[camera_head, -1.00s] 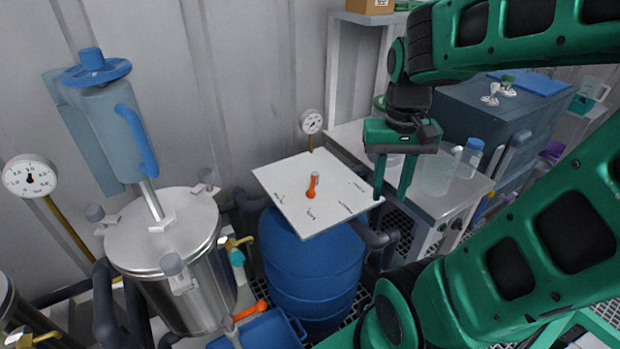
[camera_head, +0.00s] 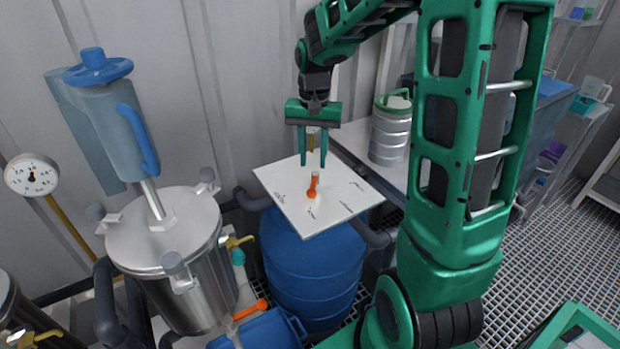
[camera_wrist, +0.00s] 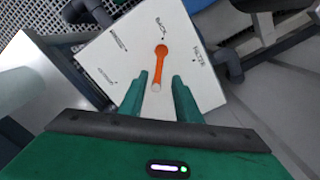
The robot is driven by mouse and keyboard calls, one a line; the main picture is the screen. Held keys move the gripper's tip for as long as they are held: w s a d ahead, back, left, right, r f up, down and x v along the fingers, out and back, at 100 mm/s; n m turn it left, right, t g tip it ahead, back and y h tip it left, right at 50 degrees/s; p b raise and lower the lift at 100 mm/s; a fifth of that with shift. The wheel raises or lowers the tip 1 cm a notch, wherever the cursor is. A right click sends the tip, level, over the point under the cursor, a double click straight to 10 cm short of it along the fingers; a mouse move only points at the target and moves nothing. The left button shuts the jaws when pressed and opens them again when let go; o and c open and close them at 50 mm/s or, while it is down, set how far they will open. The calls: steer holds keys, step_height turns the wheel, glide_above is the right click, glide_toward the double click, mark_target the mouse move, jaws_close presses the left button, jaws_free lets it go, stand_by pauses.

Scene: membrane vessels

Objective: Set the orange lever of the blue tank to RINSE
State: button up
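The blue tank (camera_head: 312,265) stands upright in the middle of the head view, with a tilted white label plate (camera_head: 285,205) on top. The orange lever (camera_head: 311,189) sits on the plate; its pale-tipped end points toward the back wall. In the wrist view the lever (camera_wrist: 163,62) runs from its round pivot down toward my gripper. Small black labels ring the pivot; I cannot make out which says RINSE. My gripper (camera_head: 313,162) is open above the plate's far side, fingers pointing down. In the wrist view, the lever's pale tip appears between the fingertips (camera_wrist: 160,76); contact cannot be told.
A steel vessel (camera_head: 165,235) with a blue-handled column stands left of the tank. A gauge (camera_head: 32,174) is at far left. Dark pipes (camera_head: 375,240) pass beside the tank. A steel canister (camera_head: 390,130) stands on the bench at right. Another orange handle (camera_head: 250,310) lies low in front.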

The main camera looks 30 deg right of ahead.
mark_target(312, 185)
step_height(312, 185, down, 7)
steer(key=shift+f, duration=0.1)
stand_by(0.4)
jaws_close()
steer(key=shift+a, duration=0.1)
